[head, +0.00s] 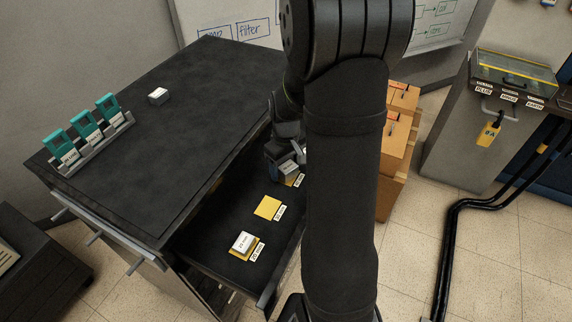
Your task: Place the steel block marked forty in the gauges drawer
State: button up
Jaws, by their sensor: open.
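The open drawer (213,238) pulls out from the front of a black cabinet. It holds yellow pads with small white labels. A steel block (243,241) sits on the near pad (236,254); its marking is too small to read surely. The middle pad (268,207) is bare. My gripper (290,167) is low over the far pad (293,182), with its jaws open. A pale block-like shape shows at the jaws, partly hidden by the gripper; I cannot tell its marking or whether it rests on the pad. Another small steel block (158,96) lies on the cabinet top, its marking unreadable.
A rack (100,145) of teal units stands at the left edge of the cabinet top (190,130). My arm covers the drawer's right part. Cardboard boxes (396,140) stand behind it. A grey case with a clear lid (513,72) and black cables (450,230) are at right.

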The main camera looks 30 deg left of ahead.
aim_at(286, 165)
notch_tip(286, 165, up, 12)
jog(key=shift+r, duration=0.2)
dwell(0.4)
jog(key=shift+f, duration=0.15)
jog(key=shift+f, duration=4.5)
